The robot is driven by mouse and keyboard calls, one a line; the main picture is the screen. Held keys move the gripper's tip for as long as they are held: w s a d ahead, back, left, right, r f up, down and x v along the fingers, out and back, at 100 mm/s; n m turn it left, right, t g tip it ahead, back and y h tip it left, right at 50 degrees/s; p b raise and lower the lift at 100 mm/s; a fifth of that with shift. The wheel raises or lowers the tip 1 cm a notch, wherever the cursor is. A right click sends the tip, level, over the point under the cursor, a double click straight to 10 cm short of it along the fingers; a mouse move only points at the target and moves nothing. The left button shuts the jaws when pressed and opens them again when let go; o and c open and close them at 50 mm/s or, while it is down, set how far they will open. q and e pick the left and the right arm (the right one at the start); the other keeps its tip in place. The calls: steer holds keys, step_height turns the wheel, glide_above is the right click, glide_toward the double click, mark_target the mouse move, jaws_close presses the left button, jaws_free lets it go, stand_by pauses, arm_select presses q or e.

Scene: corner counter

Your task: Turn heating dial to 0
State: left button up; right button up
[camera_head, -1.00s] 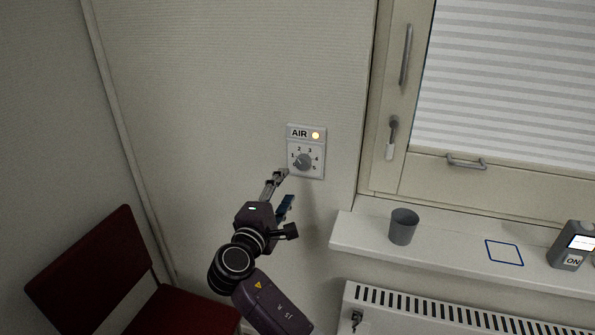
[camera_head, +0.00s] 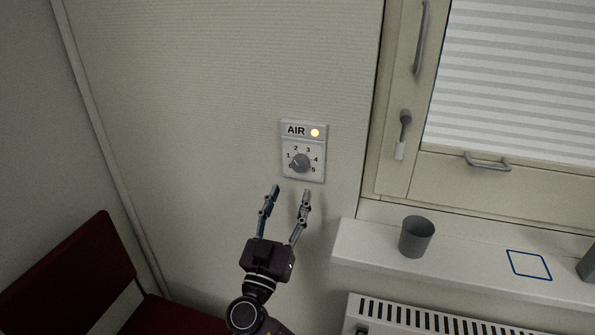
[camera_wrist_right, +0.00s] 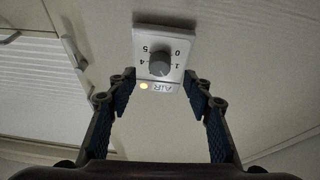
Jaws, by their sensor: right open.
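A white wall panel (camera_head: 303,177) is labelled AIR, has a lit orange lamp, and carries a round grey dial (camera_head: 300,162) with numbers around it. I cannot tell surely which number the dial points to. No label reading heating shows. My right gripper (camera_head: 291,191) is open and empty, just below the panel, fingers pointing up at it. In the right wrist view, the panel (camera_wrist_right: 186,31) and dial (camera_wrist_right: 159,65) appear upside down, ahead of and between the open fingertips (camera_wrist_right: 160,82). The fingers appear clear of the dial. My left gripper is out of view.
A grey cup (camera_head: 416,237) and a blue square outline (camera_head: 529,265) are on the window sill (camera_head: 465,262). A radiator (camera_head: 430,318) is below it. A dark red chair (camera_head: 75,275) is at lower left. The wall around the panel is clear.

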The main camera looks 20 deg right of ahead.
mark_target(299, 169)
steer(key=shift+m, duration=0.4)
steer(key=p+x, duration=0.3)
steer(key=x, duration=0.3)
steer(key=shift+w+r+p, duration=0.1)
steer(key=shift+r+p, duration=0.2)
steer(key=shift+p, duration=0.1)
steer(key=shift+w+d+r, duration=0.1)
steer(key=shift+w+d, duration=0.3)
steer(key=shift+w, duration=0.1)
